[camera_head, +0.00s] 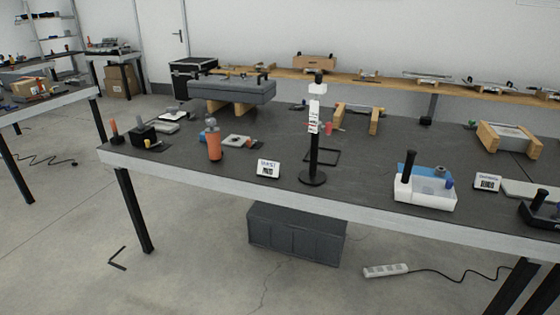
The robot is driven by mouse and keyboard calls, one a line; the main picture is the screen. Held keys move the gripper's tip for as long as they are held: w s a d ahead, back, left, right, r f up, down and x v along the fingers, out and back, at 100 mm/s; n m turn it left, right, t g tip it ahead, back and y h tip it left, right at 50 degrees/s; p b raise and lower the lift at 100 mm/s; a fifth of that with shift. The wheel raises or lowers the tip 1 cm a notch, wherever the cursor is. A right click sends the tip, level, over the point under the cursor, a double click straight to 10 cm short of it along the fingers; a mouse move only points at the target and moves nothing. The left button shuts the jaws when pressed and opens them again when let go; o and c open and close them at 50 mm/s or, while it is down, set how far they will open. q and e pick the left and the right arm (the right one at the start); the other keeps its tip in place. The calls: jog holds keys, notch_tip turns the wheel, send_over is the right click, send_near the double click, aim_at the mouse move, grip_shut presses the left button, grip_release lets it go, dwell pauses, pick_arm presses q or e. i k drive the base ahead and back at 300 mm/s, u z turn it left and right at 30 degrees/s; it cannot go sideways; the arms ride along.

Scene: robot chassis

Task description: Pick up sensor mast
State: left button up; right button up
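The sensor mast (314,150) appears to be the thin black upright pole on a round black base, standing near the front edge of the dark workbench (240,172). It has a white label on its shaft and a white block near its black top. It stands upright and apart from the things around it. A small white sign with dark print (268,169) stands to its left; its text is too small to read surely. Neither of my grippers shows in the head view.
An orange cylinder (214,146) stands left of the mast. A white bin (425,192) with a black upright handle is to the right. Wooden supports (358,119) and a black square outline lie behind the mast. A grey chest (296,236) and a power strip (386,271) are on the floor.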

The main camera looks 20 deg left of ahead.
aim_at(312, 176)
jog(key=u, duration=1.95)
jog(key=i, duration=1.65)
jog(key=z, duration=1.3)
